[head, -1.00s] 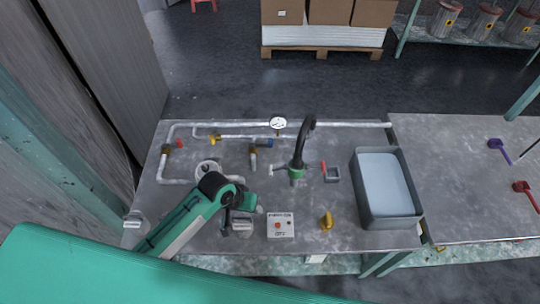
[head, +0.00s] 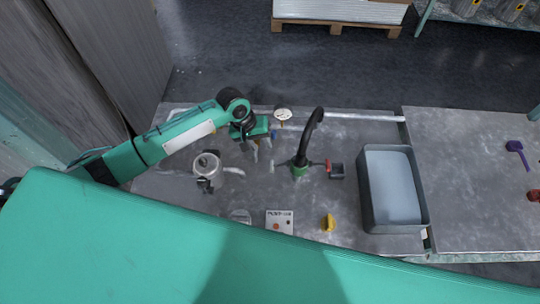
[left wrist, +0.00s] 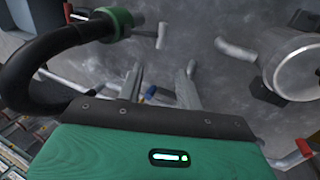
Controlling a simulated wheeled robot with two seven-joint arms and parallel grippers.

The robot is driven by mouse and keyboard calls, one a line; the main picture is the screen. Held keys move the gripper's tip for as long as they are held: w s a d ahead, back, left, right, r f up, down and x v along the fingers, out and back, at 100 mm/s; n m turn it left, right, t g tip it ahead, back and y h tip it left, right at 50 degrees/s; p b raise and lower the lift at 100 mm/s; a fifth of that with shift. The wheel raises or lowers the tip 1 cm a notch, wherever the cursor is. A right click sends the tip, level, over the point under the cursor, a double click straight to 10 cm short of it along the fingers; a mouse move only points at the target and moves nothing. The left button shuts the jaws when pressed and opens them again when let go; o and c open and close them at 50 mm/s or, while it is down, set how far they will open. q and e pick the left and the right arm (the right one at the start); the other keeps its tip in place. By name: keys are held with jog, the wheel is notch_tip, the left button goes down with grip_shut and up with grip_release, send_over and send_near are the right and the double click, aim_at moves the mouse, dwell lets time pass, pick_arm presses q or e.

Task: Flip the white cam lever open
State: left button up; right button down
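My left gripper (head: 262,150) is over the back left of the bench, near the pipework and the gauge. In the left wrist view its two grey fingers (left wrist: 160,85) are apart with nothing seen between them. A pale lever-like bar (head: 234,171) sticks out to the right of a round silver vessel (head: 207,163). In the left wrist view the bar (left wrist: 236,49) is beside the vessel (left wrist: 300,68), apart from the fingers. I cannot tell for sure that this bar is the white cam lever. My arm hides part of the pipes. My right gripper is not in view.
A black curved spout (head: 311,130) on a green base stands right of the gripper. A pressure gauge (head: 283,114) is close behind. A grey basin (head: 427,190), a button box (head: 279,222) and a yellow handle (head: 328,223) are further right and front.

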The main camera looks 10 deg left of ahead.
aim_at(272, 161)
pick_arm(q)
jog(key=x, duration=0.9)
jog(key=shift+d+f+p, duration=0.1)
jog(key=shift+f+p, duration=0.25)
jog(key=shift+c, duration=0.3)
grip_shut()
